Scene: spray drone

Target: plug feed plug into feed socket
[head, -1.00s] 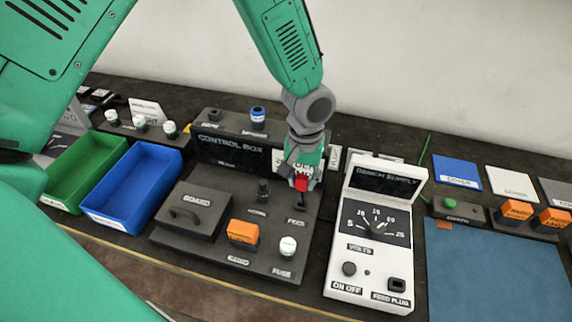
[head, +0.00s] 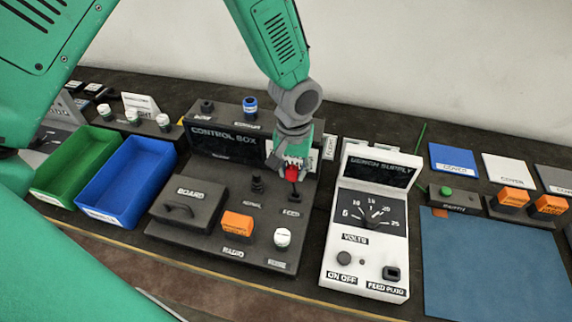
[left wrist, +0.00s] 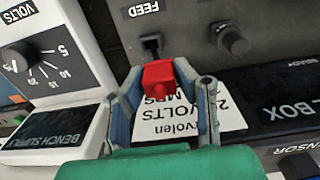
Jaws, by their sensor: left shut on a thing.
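My left gripper (head: 293,165) is shut on the red feed plug (head: 291,173) above the back right of the control box panel. In the left wrist view the red plug (left wrist: 158,78) sits between the two fingertips (left wrist: 160,88). The dark feed socket (left wrist: 151,46) lies just beyond the plug, by the FEED label (left wrist: 140,9). In the head view the socket (head: 293,196) is just below the plug and partly hidden. I cannot tell whether plug and socket touch. My right gripper is not in view.
The white bench supply (head: 365,230) stands close to the right. On the panel are a board cover (head: 187,207), an orange block (head: 237,222) and a white-capped fuse (head: 282,238). Blue (head: 83,205) and green (head: 45,185) bins stand left. A blue mat (head: 490,255) lies clear at right.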

